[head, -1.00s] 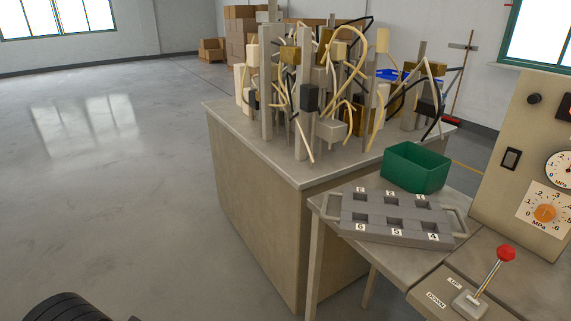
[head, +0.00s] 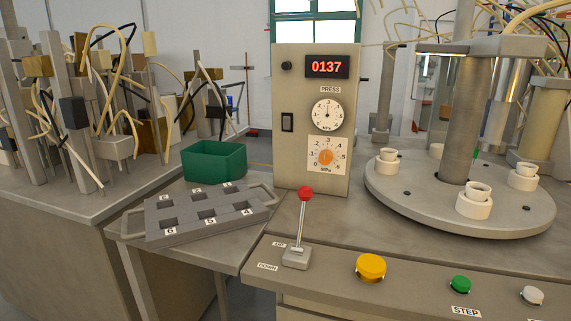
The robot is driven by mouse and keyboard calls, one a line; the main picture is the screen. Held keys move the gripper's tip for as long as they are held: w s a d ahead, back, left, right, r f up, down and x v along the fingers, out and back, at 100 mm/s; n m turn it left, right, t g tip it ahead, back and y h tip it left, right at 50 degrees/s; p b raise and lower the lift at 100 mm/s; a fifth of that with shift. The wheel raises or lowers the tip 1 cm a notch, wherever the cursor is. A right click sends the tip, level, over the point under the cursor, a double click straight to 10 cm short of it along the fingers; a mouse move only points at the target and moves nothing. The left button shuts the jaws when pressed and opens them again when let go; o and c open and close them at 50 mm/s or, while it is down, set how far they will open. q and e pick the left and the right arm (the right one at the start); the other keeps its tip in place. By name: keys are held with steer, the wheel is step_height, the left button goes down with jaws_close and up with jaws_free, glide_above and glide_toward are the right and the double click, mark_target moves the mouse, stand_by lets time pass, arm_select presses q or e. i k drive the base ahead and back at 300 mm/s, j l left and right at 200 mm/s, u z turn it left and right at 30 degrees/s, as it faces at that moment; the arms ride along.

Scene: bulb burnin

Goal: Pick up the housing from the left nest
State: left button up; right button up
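A round grey turntable (head: 420,200) stands at the right in the head view, with several white ring-shaped nests around its rim. The left nest (head: 386,167) has a small white cup-like housing (head: 388,154) upright in it. The front nest (head: 473,208) holds a similar white housing (head: 478,190), and so does the right nest (head: 521,183). Another white nest (head: 436,150) at the back is partly hidden by the thick central column. Neither of my grippers is in view.
A press panel (head: 285,160) with gauges and a display reading 0137 stands left of the turntable. A red-knobbed lever (head: 305,194) and a yellow button (head: 371,267) are in front. A numbered grey tray (head: 205,212) and a green bin (head: 214,162) are at the left.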

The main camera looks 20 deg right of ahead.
mark_target(390, 155)
steer(key=z, duration=1.2)
